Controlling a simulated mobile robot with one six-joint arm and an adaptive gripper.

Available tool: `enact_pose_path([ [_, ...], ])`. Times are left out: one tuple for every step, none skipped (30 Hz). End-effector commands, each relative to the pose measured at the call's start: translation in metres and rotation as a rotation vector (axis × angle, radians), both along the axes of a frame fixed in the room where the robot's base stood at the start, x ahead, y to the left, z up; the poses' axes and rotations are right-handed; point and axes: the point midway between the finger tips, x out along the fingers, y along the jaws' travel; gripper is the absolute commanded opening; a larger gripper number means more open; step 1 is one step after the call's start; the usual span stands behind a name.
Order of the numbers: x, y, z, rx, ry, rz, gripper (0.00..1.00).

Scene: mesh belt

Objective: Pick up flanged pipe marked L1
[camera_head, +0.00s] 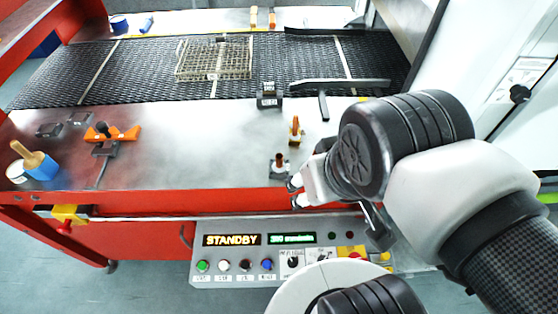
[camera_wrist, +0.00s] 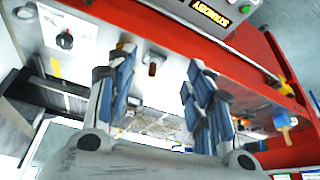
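A small upright piece with a grey flanged base and a brown top (camera_head: 279,166) stands near the front edge of the metal table; it may be the flanged pipe, but no L1 marking is legible. A brown-topped piece (camera_wrist: 152,69) also shows between the fingers in the wrist view, apart from them. My gripper (camera_head: 294,190) is just right of and in front of the flanged piece in the head view. In the wrist view my gripper (camera_wrist: 161,62) is open and empty, its blue-padded fingers spread wide.
A brass-coloured fitting (camera_head: 296,131) stands just behind. A dark block (camera_head: 268,96) and black bar (camera_head: 330,84) lie near the mesh belt (camera_head: 130,65), which carries a wire basket (camera_head: 215,60). An orange fixture (camera_head: 122,133) is left. The control panel (camera_head: 225,255) reads STANDBY. The table's centre is clear.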

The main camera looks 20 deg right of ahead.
Motion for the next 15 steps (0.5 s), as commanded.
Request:
enact_pose_path([
  [0.000, 0.000, 0.000, 0.000, 0.000, 0.000, 0.47],
  [0.000, 0.000, 0.000, 0.000, 0.000, 0.000, 0.45],
  [0.001, 0.000, 0.001, -0.001, 0.002, 0.002, 0.42],
  [0.002, 0.000, 0.002, -0.001, 0.005, 0.005, 0.41],
  [0.005, 0.000, 0.004, -0.003, 0.009, 0.009, 0.41],
  [0.010, 0.000, 0.008, -0.005, 0.019, 0.016, 0.41],
  [0.014, 0.000, 0.012, -0.006, 0.027, 0.024, 0.41],
  [0.020, 0.001, 0.016, -0.009, 0.038, 0.034, 0.41],
  [0.030, 0.001, 0.021, -0.013, 0.054, 0.050, 0.41],
  [0.039, 0.001, 0.026, -0.016, 0.068, 0.064, 0.41],
  [0.048, 0.001, 0.030, -0.019, 0.081, 0.079, 0.41],
  [0.061, 0.002, 0.034, -0.023, 0.102, 0.101, 0.41],
  [0.072, 0.002, 0.036, -0.026, 0.116, 0.118, 0.41],
  [0.082, 0.002, 0.038, -0.029, 0.131, 0.135, 0.41],
  [0.095, 0.002, 0.039, -0.033, 0.150, 0.157, 0.41],
])
